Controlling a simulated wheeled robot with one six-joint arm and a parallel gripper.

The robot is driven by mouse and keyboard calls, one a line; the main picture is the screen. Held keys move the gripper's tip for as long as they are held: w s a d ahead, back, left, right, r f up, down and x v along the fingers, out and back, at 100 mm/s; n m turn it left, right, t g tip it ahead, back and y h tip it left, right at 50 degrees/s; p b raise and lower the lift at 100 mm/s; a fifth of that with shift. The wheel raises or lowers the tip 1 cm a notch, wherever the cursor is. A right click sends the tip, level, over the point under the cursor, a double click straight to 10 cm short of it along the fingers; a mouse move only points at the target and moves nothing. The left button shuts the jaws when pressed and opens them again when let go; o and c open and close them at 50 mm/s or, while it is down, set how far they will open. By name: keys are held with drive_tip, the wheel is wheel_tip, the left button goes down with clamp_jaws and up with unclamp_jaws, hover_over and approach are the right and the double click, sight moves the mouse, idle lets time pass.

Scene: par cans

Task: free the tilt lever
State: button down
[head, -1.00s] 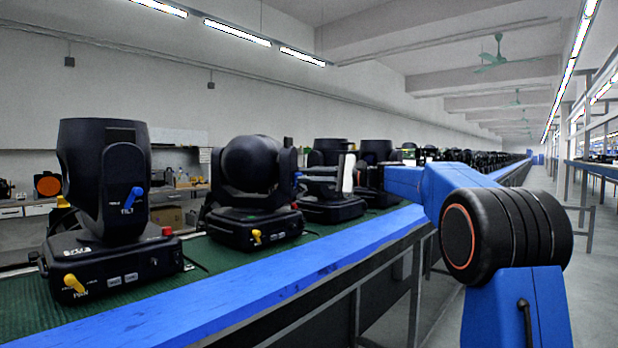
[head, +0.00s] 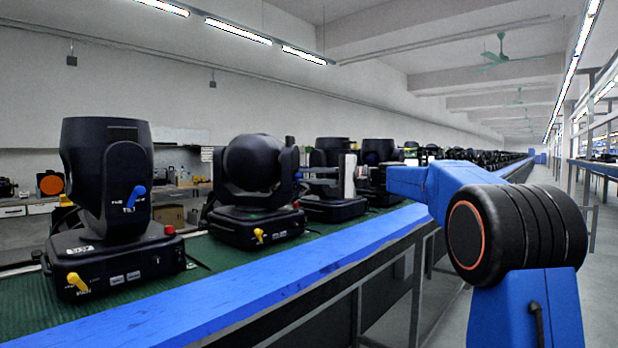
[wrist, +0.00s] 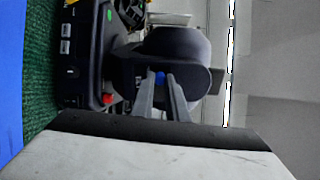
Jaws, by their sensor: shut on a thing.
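The blue tilt lever (head: 298,175) is on the right side of the yoke of the second black moving-head light (head: 252,165). My gripper (head: 304,176) reaches it from the right, with its fingers level. In the wrist view, the fingertips of my gripper (wrist: 157,82) are shut on the blue lever (wrist: 159,76), of which only a small part shows between them. The light's black head (wrist: 175,48) is behind it. The exact angle of the lever is hidden by the fingers.
A nearer light (head: 105,180) with its own blue lever (head: 136,194) and a yellow lever (head: 77,284) stands at left. More lights line the green belt (head: 200,255) behind my gripper. A blue rail (head: 240,285) edges the belt. The aisle at right is clear.

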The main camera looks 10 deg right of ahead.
drive_tip(key=c, duration=1.7)
unclamp_jaws()
drive_tip(key=shift+c, duration=0.2)
drive_tip(key=v, duration=1.7)
drive_tip(key=shift+d, duration=0.25)
drive_tip(key=shift+s, duration=0.1)
drive_tip(key=shift+a, duration=0.1)
